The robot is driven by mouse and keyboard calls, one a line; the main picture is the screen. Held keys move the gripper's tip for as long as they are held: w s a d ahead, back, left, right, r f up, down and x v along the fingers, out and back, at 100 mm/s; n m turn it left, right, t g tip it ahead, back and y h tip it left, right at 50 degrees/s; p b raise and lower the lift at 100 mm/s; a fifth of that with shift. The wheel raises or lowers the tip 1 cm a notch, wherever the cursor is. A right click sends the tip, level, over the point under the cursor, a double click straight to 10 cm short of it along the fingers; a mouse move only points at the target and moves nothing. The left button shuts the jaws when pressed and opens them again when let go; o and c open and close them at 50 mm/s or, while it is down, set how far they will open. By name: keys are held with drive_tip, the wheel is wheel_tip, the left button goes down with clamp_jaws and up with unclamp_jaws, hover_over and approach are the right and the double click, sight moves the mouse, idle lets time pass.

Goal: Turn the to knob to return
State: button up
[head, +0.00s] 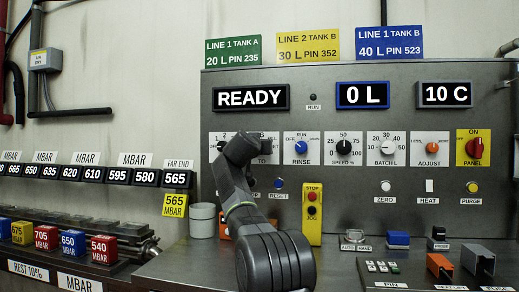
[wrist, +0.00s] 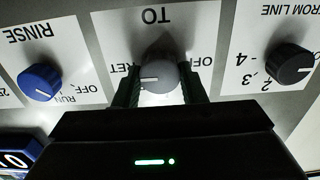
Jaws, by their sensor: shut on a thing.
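The TO knob (wrist: 160,72) is grey and round, on a white plate marked TO, with OFF and RET labels on either side. The wrist view is upside down. The knob's white pointer line lies toward the picture's left, on the RET side. My gripper (wrist: 161,84) is shut on the knob, with one dark finger on each side. In the head view my arm covers the knob; only part of its TO plate (head: 266,147) shows, and the fingers are hidden.
The blue RINSE knob (wrist: 40,82) and the black FROM LINE knob (wrist: 290,64) flank the TO knob. In the head view, the yellow STOP/JOG box (head: 312,225) is right of my arm. The display (head: 251,97) reads READY.

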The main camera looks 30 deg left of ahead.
drive_tip(key=shift+f, duration=0.25)
drive_tip(key=o, duration=1)
drive_tip(key=shift+r, duration=0.1)
drive_tip(key=b+v, duration=0.4)
drive_tip(key=v, duration=0.9)
drive_tip(key=shift+s, duration=0.4)
drive_tip(key=p+x, duration=0.4)
drive_tip(key=x, duration=1)
